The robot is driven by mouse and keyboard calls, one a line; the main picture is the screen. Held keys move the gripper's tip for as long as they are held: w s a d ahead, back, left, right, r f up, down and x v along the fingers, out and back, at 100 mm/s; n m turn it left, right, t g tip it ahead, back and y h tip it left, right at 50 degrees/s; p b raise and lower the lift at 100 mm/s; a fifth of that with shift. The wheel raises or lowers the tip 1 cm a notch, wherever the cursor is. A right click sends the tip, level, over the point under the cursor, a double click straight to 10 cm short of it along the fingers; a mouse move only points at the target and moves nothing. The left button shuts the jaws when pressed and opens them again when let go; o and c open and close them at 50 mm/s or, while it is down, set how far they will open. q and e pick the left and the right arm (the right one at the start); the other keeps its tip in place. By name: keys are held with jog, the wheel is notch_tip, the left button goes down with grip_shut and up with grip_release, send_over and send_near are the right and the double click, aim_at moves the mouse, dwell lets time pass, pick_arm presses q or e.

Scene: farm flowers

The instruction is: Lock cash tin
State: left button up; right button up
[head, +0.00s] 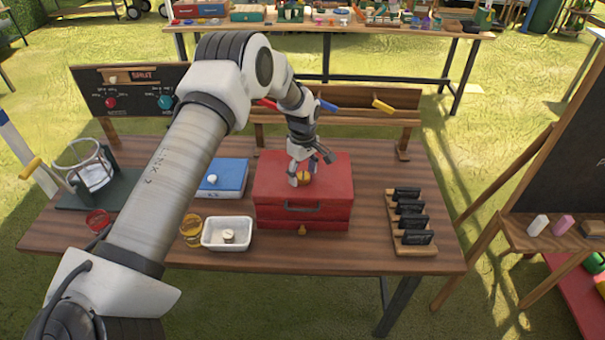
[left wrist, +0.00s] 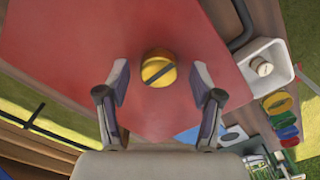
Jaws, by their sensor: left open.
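The red cash tin (head: 330,215) stands shut on the wooden table, with a dark handle (head: 302,208) on its front. A small brass-coloured piece (head: 302,230) shows at its lower front edge. A round yellow knob (head: 304,178) with a dark slot sits on the lid. My left gripper (head: 302,172) is open just above the lid at the knob. In the left wrist view the knob (left wrist: 158,69) lies between the open fingers (left wrist: 160,86), slightly beyond their tips, with a gap on each side. The slot runs diagonally there. My right gripper is not in view.
A white dish (head: 227,246) with a small round piece stands left of the tin, near a blue box (head: 232,175) and an amber glass (head: 191,231). A rack of black cards (head: 411,247) stands right. A signboard (head: 90,82) stands behind.

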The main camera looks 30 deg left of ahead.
aim_at(302, 175)
pick_arm(q)
notch_tip(302, 175, up, 11)
jog(key=shift+r, duration=0.2)
jog(key=shift+w+a, duration=0.1)
jog(key=shift+a, duration=0.05)
jog(key=shift+f, duration=0.1)
